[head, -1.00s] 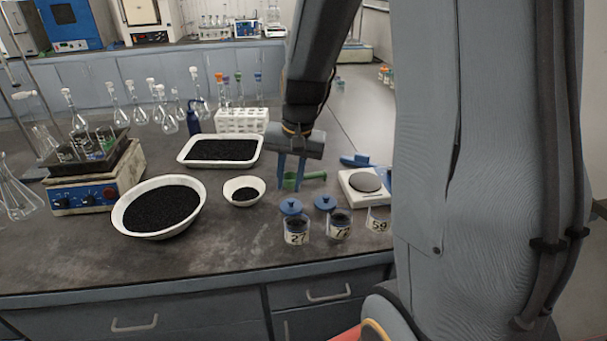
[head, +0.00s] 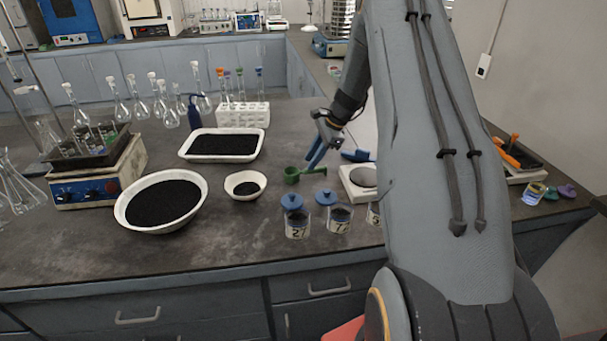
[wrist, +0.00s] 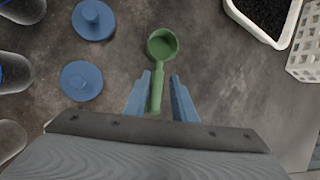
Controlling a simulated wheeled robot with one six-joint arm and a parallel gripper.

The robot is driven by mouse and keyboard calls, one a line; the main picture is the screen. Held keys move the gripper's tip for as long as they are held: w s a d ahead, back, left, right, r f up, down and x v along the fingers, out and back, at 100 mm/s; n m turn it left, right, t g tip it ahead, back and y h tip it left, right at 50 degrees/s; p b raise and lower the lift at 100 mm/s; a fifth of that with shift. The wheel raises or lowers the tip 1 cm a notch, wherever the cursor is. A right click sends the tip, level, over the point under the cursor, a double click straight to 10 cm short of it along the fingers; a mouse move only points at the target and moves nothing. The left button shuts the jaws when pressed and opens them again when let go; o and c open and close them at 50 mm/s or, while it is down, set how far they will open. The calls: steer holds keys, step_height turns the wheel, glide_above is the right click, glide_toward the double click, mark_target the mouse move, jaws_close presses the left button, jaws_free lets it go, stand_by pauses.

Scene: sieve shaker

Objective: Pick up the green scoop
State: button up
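The green scoop (head: 291,175) lies on the dark bench behind the jars, its cup to the left and its handle to the right. In the wrist view the scoop (wrist: 162,48) has its cup beyond the fingertips, and its handle runs back between them. My gripper (head: 316,158) is tilted, with its blue fingers close to the handle end in the head view. In the wrist view my gripper (wrist: 160,76) is open, with a visible gap on both sides of the handle. I cannot tell the exact height of the fingertips above the bench.
Two blue lids (wrist: 93,20) (wrist: 81,80) lie beside the scoop, near jars such as the one marked 27 (head: 297,225). A balance (head: 359,180) stands right. A white bowl (head: 245,194) and black-filled tray (head: 265,143) stand left. A flask rack (head: 268,115) is behind.

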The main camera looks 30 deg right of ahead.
mark_target(304, 171)
steer(key=p+x, duration=0.1)
steer(key=x, duration=0.1)
steer(key=p+x, duration=0.1)
steer(key=x, duration=0.1)
steer(key=shift+s+a+r, duration=0.1)
steer(key=shift+a, duration=0.2)
steer(key=shift+a+f, duration=0.1)
steer(key=shift+f, duration=0.45)
jaws_close()
